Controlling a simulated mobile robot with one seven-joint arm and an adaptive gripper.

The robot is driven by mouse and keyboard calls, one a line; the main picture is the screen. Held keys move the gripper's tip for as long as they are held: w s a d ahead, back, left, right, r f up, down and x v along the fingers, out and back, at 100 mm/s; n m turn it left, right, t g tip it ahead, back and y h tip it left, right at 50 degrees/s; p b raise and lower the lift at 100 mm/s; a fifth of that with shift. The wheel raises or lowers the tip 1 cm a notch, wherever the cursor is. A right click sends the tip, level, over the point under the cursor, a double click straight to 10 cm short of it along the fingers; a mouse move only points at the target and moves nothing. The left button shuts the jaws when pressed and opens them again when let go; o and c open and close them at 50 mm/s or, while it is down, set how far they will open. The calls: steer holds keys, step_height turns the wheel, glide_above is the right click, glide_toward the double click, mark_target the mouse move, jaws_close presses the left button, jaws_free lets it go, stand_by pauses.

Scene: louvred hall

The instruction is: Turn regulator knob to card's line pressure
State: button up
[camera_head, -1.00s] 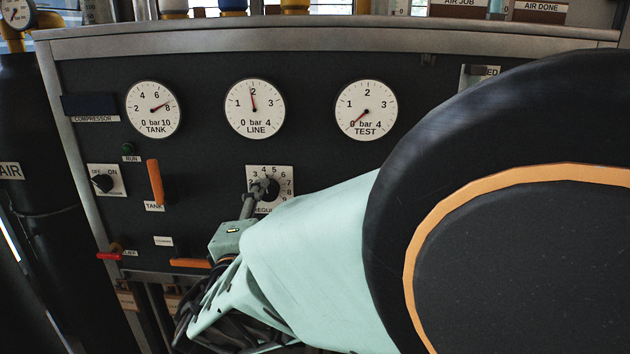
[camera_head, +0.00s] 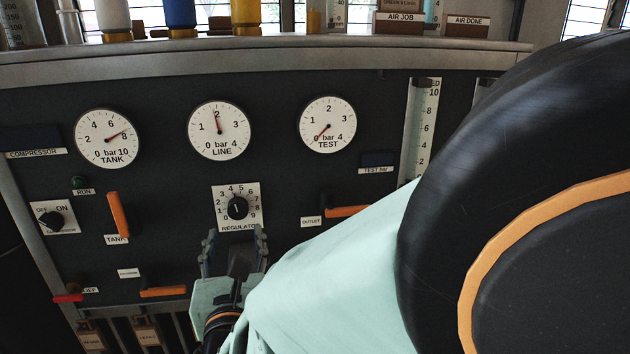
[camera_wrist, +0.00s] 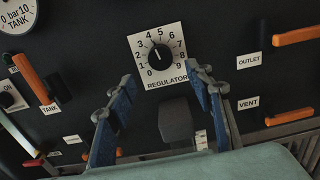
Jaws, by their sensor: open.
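The black regulator knob (camera_head: 237,208) sits on a white dial plate (camera_head: 254,220) marked 0 to 9; it also shows in the wrist view (camera_wrist: 159,55). Its white pointer is close to 4 to 5, near the top. My gripper (camera_head: 233,240) is open and empty, just below the knob and apart from it. In the wrist view its two fingers (camera_wrist: 158,95) are spread below the plate. The LINE gauge (camera_head: 219,131) has its needle at about 2 bar. The card with the line pressure cannot be made out; the small signs on top read AIR JOB (camera_head: 399,22) and AIR DONE (camera_head: 467,26).
The TANK gauge (camera_head: 107,138) reads about 8, and the TEST gauge (camera_head: 327,125) reads near 0. An orange OUTLET lever (camera_head: 347,211) is right of the knob. An orange TANK lever (camera_head: 118,214) is to its left. Another orange lever (camera_head: 163,291) is below left.

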mark_target(238, 213)
steer(key=shift+x, duration=4.75)
jaws_close()
